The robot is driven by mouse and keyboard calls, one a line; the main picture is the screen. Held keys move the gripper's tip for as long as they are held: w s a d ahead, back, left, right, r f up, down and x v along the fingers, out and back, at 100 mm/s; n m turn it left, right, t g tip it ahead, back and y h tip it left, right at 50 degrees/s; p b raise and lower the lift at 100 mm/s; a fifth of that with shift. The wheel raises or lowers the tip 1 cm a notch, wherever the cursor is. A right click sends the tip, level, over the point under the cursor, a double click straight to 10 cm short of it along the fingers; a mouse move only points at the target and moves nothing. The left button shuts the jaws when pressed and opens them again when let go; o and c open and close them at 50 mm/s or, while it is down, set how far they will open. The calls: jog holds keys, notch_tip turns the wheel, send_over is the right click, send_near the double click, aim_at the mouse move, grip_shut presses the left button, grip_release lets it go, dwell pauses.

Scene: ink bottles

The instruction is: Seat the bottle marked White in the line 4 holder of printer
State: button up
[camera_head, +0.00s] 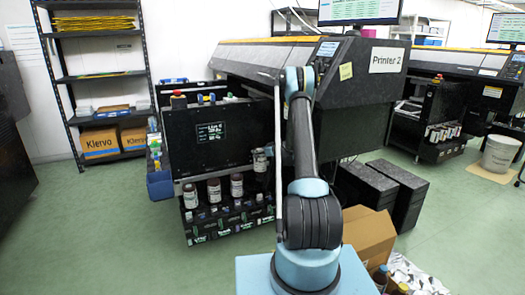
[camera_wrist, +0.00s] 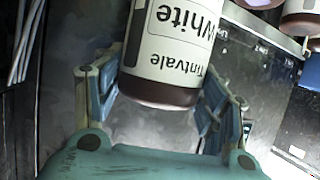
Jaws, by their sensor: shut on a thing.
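My gripper (camera_wrist: 165,84) is shut on a brown bottle (camera_wrist: 168,93) whose white label reads "Tintvale White", upside down in the wrist view. One finger lies on each side of the bottle. In the head view my gripper (camera_head: 267,152) holds the bottle (camera_head: 260,163) at the right end of the holder row (camera_head: 228,215) on the front of Printer 2 (camera_head: 387,60). The bottle sits higher than the three bottles standing to its left. Its base and the holder under it are too small to read clearly.
Three dark bottles with white labels stand in the row: left (camera_head: 190,196), middle (camera_head: 214,190) and right (camera_head: 237,185). Black boxes (camera_head: 395,185) and an open carton (camera_head: 368,238) stand right of my arm. The green floor at left is clear.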

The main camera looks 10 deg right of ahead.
jog(key=shift+n+g+y, duration=0.3)
jog(key=shift+n+y, duration=0.3)
jog(key=w+f, duration=0.1)
jog(key=f, duration=0.1)
jog(key=w+f, duration=0.1)
jog(key=f, duration=0.1)
jog(key=w+a+f, duration=0.1)
jog(key=f, duration=0.2)
jog(key=shift+w, duration=0.25)
jog(key=shift+f, duration=4.7)
jog(key=o, duration=2)
